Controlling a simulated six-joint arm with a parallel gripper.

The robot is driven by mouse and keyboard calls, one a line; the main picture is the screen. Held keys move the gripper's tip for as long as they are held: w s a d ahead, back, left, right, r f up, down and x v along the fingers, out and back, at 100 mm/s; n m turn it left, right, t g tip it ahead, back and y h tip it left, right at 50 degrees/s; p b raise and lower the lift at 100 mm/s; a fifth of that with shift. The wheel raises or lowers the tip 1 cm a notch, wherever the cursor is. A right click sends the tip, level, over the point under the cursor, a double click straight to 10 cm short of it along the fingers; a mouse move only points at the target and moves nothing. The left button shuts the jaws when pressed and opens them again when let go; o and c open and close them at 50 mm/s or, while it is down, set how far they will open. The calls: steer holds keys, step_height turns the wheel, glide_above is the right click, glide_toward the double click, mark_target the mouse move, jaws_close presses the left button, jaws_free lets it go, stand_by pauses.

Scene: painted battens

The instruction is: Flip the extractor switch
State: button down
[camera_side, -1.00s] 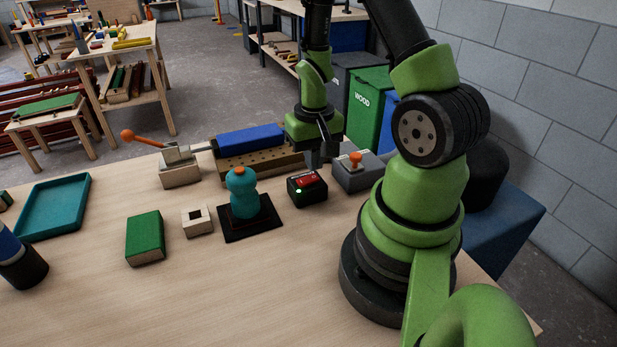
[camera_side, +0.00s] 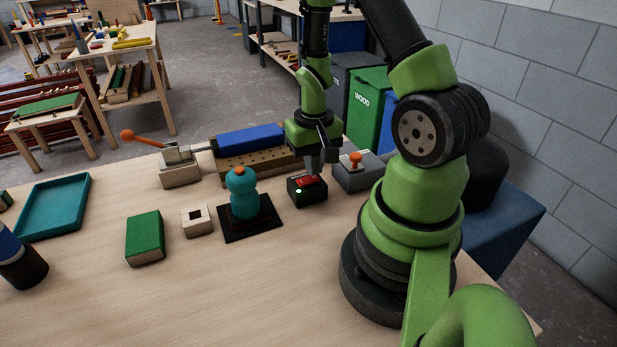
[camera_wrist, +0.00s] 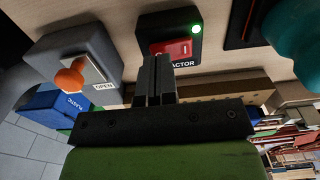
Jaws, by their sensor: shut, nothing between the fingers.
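The extractor switch is a black box (camera_side: 307,191) with a red rocker (camera_side: 307,181) and a lit green lamp, standing on the bench. In the wrist view the box (camera_wrist: 152,27), the red rocker (camera_wrist: 178,48) and the glowing green lamp (camera_wrist: 196,28) show, with part of the label reading "ACTOR". My gripper (camera_side: 315,168) is shut and empty, pointing down right over the box's right part. In the wrist view the closed fingertips (camera_wrist: 154,62) lie at the near edge of the rocker and hide part of it and the label. I cannot tell whether they touch it.
A grey box (camera_side: 358,175) with an orange knob (camera_side: 355,158) stands close to the right. A teal bottle-like object (camera_side: 244,195) on a black mat (camera_side: 266,229) is to the left. A blue batten (camera_side: 250,140) lies in a wooden rack behind.

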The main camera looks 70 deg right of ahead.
steer(key=shift+f, duration=0.7)
stand_by(0.3)
steer(key=shift+r, duration=3.55)
steer(key=shift+r, duration=0.1)
steer(key=w+a+r+n+t, duration=0.2)
steer(key=a+r+t, duration=0.2)
steer(key=a+r, duration=0.55)
steer(key=s+a+r+n+t+y, duration=0.2)
steer(key=s+a+r, duration=0.4)
steer(key=r, duration=0.3)
steer(key=shift+s+a+r+n+t, duration=0.4)
steer(key=shift+n+t, duration=0.1)
steer(key=shift+t, duration=0.1)
